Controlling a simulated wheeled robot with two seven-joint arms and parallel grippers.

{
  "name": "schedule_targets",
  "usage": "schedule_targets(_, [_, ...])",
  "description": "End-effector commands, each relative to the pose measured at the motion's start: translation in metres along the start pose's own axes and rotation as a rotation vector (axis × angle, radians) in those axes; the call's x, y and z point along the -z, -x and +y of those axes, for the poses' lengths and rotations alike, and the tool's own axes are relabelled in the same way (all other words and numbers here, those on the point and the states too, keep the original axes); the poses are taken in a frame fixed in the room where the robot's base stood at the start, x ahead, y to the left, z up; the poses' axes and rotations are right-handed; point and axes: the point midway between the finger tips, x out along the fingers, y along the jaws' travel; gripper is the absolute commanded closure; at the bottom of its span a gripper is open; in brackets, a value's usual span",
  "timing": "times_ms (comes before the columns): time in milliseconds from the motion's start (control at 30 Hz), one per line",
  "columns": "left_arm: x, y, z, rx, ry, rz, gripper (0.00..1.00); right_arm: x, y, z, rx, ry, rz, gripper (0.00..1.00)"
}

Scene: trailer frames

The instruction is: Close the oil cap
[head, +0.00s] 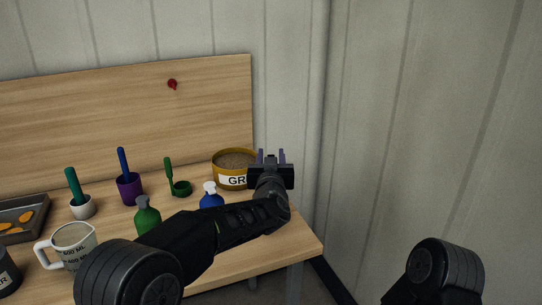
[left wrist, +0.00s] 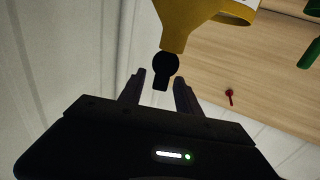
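In the left wrist view, a yellow tapering body (left wrist: 190,22) ends in a small black rounded part (left wrist: 165,64) with a short tab, which looks like the oil cap. My left gripper (head: 270,156) is open at the table's right end. In the left wrist view, the black part shows between the two spread fingers of my left gripper (left wrist: 160,79), near their tips. I cannot tell whether they touch it. In the head view, my gripper hides this part. Only a bit of my right arm shows at lower right; its gripper is out of view.
A yellow tin (head: 232,181) marked "GR" stands just left of my left gripper. A blue bottle (head: 211,200), a green bottle (head: 147,216), a measuring cup (head: 75,242) and brush holders stand further left. A wooden backboard (head: 130,105) with a red pin (head: 172,84) rises behind.

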Motion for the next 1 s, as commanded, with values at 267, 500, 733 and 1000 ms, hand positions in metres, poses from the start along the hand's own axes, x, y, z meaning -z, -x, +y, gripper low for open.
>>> schedule_targets(267, [-0.0002,0.0003,0.0,0.0,0.0,0.0,0.71,0.0,-0.0001,0.0001,0.0,0.0,0.0,0.18])
schedule_targets(500, [-0.0001,0.0004,0.0,0.0,0.0,0.0,0.91,0.0,-0.0001,0.0001,0.0,0.0,0.0,0.18])
schedule_targets(733, [-0.0001,0.0004,0.0001,0.0,0.0,0.0,1.0,0.0,-0.0001,0.0001,0.0,0.0,0.0,0.18])
schedule_targets(1000, [-0.0006,0.0005,0.0001,0.0,0.0,0.001,1.0,0.0,-0.0011,0.0004,0.0,0.0,0.0,0.18])
